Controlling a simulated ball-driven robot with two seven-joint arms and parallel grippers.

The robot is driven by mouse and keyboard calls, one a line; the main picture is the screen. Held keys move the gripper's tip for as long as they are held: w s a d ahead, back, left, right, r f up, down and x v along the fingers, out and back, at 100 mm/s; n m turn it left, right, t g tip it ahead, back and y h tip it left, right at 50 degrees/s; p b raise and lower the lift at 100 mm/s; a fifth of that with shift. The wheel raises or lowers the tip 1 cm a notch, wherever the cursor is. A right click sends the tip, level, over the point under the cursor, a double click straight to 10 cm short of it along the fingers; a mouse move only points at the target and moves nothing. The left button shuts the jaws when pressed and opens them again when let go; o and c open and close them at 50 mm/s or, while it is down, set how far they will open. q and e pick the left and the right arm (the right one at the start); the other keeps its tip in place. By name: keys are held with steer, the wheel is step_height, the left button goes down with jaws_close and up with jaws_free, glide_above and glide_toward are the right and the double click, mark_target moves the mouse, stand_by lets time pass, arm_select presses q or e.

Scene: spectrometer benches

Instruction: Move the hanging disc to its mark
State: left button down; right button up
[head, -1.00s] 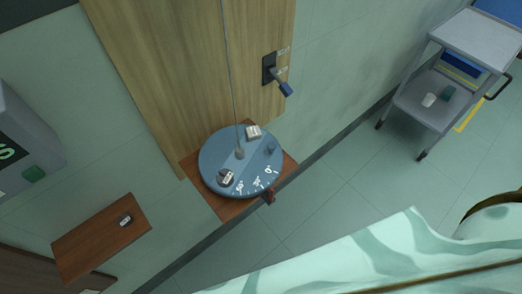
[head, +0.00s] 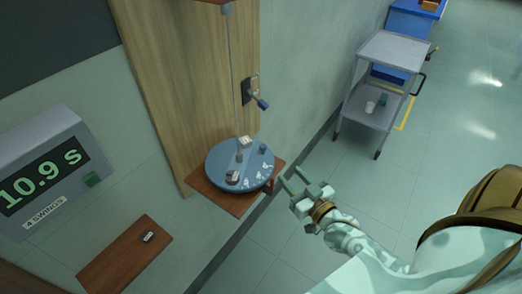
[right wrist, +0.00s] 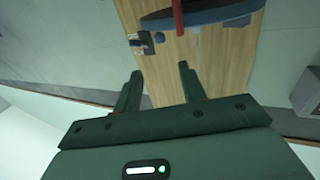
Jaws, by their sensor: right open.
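The blue-grey disc (head: 222,158) hangs from a thin rod (head: 232,80) over a brown wooden shelf (head: 231,203). White degree marks are printed near its front right edge, and small blocks sit on top. A red piece (head: 270,186) stands at the shelf's right edge, beside the disc's rim. My right gripper (head: 291,177) is open and empty, right of the disc and apart from it. In the right wrist view the open fingers (right wrist: 158,72) point towards the wooden board, with the disc's blue edge (right wrist: 222,14) beyond them. My left gripper is not in view.
A dark latch with a blue handle (head: 262,104) is on the wooden board (head: 180,80) behind the rod. A timer box (head: 50,165) reads 10.9 s. A grey trolley (head: 392,47) stands back right; the floor between is clear.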

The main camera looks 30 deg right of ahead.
mark_target(265, 148)
steer(key=w+b, duration=0.2)
steer(key=w, duration=1.3)
steer(key=shift+w+a, duration=0.1)
steer(key=shift+w, duration=0.1)
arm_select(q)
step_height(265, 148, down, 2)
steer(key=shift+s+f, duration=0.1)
arm_select(e)
steer(key=shift+c, duration=0.3)
jaws_close()
